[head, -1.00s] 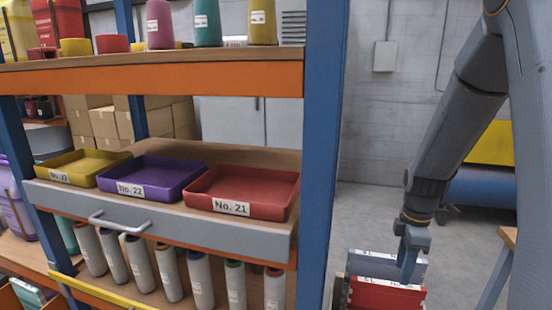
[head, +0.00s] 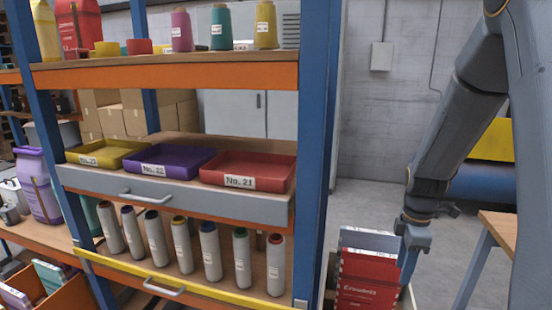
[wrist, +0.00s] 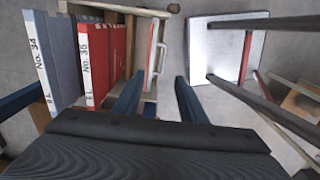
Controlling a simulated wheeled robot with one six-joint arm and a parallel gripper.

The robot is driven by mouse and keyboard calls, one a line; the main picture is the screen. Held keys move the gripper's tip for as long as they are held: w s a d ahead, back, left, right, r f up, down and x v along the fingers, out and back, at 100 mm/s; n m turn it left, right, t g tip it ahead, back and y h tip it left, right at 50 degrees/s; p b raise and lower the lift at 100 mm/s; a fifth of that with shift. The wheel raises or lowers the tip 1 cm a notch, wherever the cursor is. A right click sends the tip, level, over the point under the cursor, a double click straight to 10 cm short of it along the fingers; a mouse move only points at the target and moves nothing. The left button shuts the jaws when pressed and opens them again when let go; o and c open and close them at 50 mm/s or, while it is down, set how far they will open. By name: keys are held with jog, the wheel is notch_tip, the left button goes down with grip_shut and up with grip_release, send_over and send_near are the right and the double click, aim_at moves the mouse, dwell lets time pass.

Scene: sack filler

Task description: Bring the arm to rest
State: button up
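My arm comes down the right side of the head view, with my gripper (head: 408,272) hanging low, fingers down, beside a red box or binder (head: 366,278). In the wrist view my gripper (wrist: 159,78) has its two blue fingers apart, with nothing seen held between them. A grey binder marked No. 34 (wrist: 47,60) and a red one marked No. 35 (wrist: 90,62) stand left of the fingers. I cannot tell whether the gripper touches anything in the head view.
A wooden table (head: 498,228) stands at the right. Some floor (head: 372,200) behind the arm is open.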

jog(key=s+a+f+m+b, duration=0.2)
jog(key=s+a+m+b, duration=0.3)
jog(key=s+a+m, duration=0.1)
jog(key=s+a+f+m+b, duration=0.3)
jog(key=s+a+m+b, duration=0.2)
jog(key=s+a+m, duration=0.2)
jog(key=shift+a+m+t, duration=0.3)
jog(key=shift+a+m, duration=0.55)
jog(key=shift+m, duration=0.05)
